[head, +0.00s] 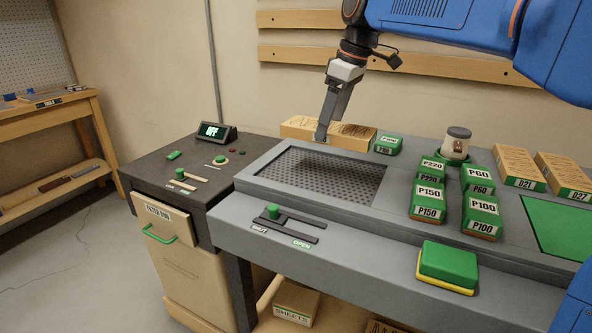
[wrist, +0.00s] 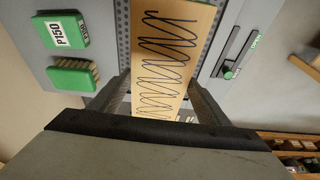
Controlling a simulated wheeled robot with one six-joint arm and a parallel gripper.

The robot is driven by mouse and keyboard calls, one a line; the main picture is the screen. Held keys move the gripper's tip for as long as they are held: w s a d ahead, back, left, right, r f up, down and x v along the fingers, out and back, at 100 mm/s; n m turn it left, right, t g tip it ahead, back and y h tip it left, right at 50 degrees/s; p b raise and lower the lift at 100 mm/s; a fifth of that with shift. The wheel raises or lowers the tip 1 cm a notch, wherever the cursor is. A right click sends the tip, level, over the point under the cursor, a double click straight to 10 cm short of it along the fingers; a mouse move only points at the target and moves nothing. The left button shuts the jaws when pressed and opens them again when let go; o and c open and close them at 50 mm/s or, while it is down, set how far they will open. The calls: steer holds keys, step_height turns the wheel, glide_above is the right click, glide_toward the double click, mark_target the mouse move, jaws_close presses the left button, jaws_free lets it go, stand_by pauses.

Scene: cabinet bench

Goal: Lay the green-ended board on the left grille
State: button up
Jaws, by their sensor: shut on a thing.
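My gripper (head: 322,138) is shut on a pale wooden board (head: 350,132) with dark wavy scribbles on its face. The board also fills the middle of the wrist view (wrist: 165,50), between my two fingers. In the head view it is at the back edge of the grille; I cannot tell whether it touches the bench. No green end clearly shows on it. The dark perforated grille (head: 315,178) is set in the left part of the grey bench, with its visible middle and front bare. Its holes show beside the board in the wrist view (wrist: 207,42).
Several green grit blocks (head: 428,200) and a jar (head: 456,143) stand between. A green-knobbed slider (head: 288,221) lies before the grille.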

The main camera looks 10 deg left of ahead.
mark_target(337, 128)
steer(key=x, duration=0.5)
steer(key=shift+s+d+f, duration=0.2)
steer(key=shift+f, duration=2.35)
steer(key=shift+f, duration=0.1)
steer(key=o, duration=1.3)
steer(key=v, duration=1.2)
